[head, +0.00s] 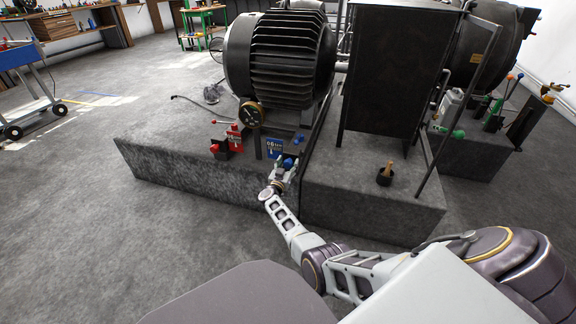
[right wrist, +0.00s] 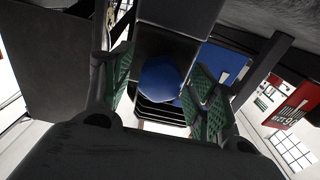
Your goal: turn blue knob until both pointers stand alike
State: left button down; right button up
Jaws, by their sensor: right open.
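The blue knob (right wrist: 160,80) sits between the two open green-padded fingers of my right gripper (right wrist: 166,95) in the right wrist view, with a gap on both sides. The blue plate also shows in the right wrist view (right wrist: 222,64), right of the knob. A round brass-rimmed gauge (head: 251,114) stands left of the plate; its pointer is too small to read. I cannot make out a second pointer. My left gripper is not in view.
A red numbered plate (head: 233,136) and a red box (head: 219,150) stand left of the blue plate. A large black motor (head: 280,52) is behind. A dark pot with a wooden handle (head: 385,177) stands to the right.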

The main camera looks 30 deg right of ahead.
jog(key=c, duration=1)
jog(key=shift+m, duration=0.4)
